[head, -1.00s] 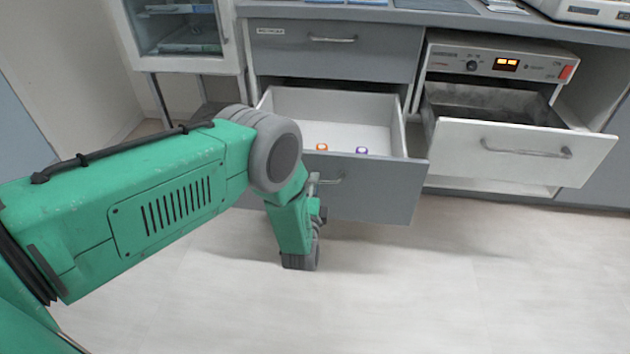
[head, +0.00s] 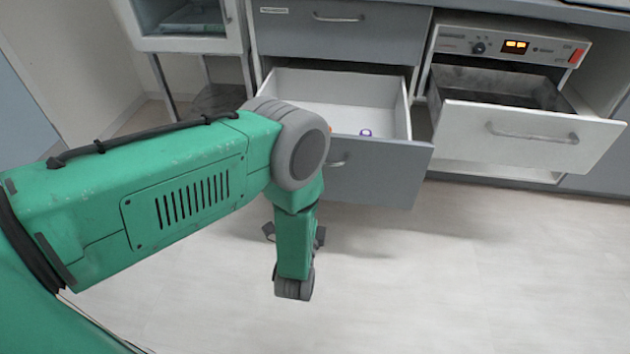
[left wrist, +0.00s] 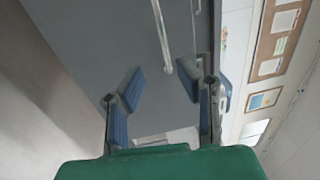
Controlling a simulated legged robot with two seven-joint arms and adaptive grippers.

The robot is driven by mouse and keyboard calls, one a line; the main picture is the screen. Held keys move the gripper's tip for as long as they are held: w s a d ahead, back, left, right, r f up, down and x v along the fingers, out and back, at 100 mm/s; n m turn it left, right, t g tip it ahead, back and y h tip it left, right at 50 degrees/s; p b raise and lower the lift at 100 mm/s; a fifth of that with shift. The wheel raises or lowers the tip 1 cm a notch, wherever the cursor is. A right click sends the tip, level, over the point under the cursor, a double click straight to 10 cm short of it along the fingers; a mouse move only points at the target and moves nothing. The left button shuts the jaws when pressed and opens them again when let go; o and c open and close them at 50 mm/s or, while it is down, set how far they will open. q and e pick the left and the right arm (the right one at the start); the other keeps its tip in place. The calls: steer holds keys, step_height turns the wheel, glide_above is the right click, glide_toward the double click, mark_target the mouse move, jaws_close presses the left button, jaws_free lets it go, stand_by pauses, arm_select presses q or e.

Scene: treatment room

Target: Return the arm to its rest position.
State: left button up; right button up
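My green left arm (head: 160,190) reaches in from the left in the head view. Its grey elbow (head: 300,150) overlaps the open drawer's front, and its forearm (head: 295,240) hangs down over the floor. The left gripper itself is mostly hidden in the head view. In the left wrist view, the left gripper (left wrist: 158,84) has its blue-padded fingers spread with nothing between them. A grey panel with a metal bar handle (left wrist: 162,35) lies beyond the fingers, apart from them as far as I can tell. My right gripper is not in view.
The open drawer (head: 385,165) holds a purple-topped item (head: 365,133); an orange one barely shows beside my elbow. Another open drawer (head: 530,135) with a white front juts out at right. A glass-door cabinet (head: 190,42) stands at back left. The floor (head: 470,280) is clear.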

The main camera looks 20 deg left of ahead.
arm_select(q)
steer(key=shift+s+d+f, duration=0.1)
steer(key=shift+s+d, duration=0.1)
steer(key=shift+s, duration=0.45)
steer(key=s+a+r+n+g+h+p, duration=0.2)
steer(key=s+n+g+p, duration=0.2)
steer(key=s, duration=1.1)
steer(key=s+a+r+n+g+h+p, duration=0.2)
steer(key=s+n+g+p, duration=0.3)
steer(key=s+n+g, duration=0.5)
steer(key=s+r+g+h, duration=0.1)
steer(key=s+g, duration=0.2)
steer(key=s, duration=0.3)
steer(key=shift+a+g, duration=0.25)
steer(key=shift+g, duration=0.15)
steer(key=shift+w, duration=0.15)
